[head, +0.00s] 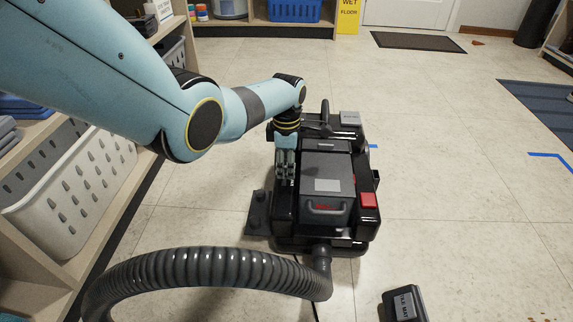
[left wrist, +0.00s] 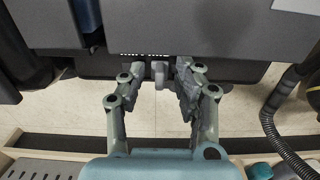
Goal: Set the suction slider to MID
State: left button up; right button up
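The black vacuum machine (head: 325,190) stands on the floor in the middle of the head view, with a grey lid and a red button (head: 368,200) on it. My left gripper (head: 285,172) points down along the machine's left side. In the left wrist view my left gripper (left wrist: 157,82) is open. A small grey knob (left wrist: 158,70), apparently the suction slider, stands between its fingertips, with a gap on both sides. White lettering above the knob is partly hidden, so I cannot read the slider's setting. My right gripper is in neither view.
A ribbed grey hose (head: 210,265) curves from the machine's front across the lower left. Shelves with a white basket (head: 75,195) line the left. A small black labelled box (head: 404,304) lies at front right. The floor to the right is mostly clear.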

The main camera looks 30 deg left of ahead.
pick_arm(q)
jog(key=shift+r, duration=0.1)
notch_tip(320, 180, up, 12)
dwell(0.5)
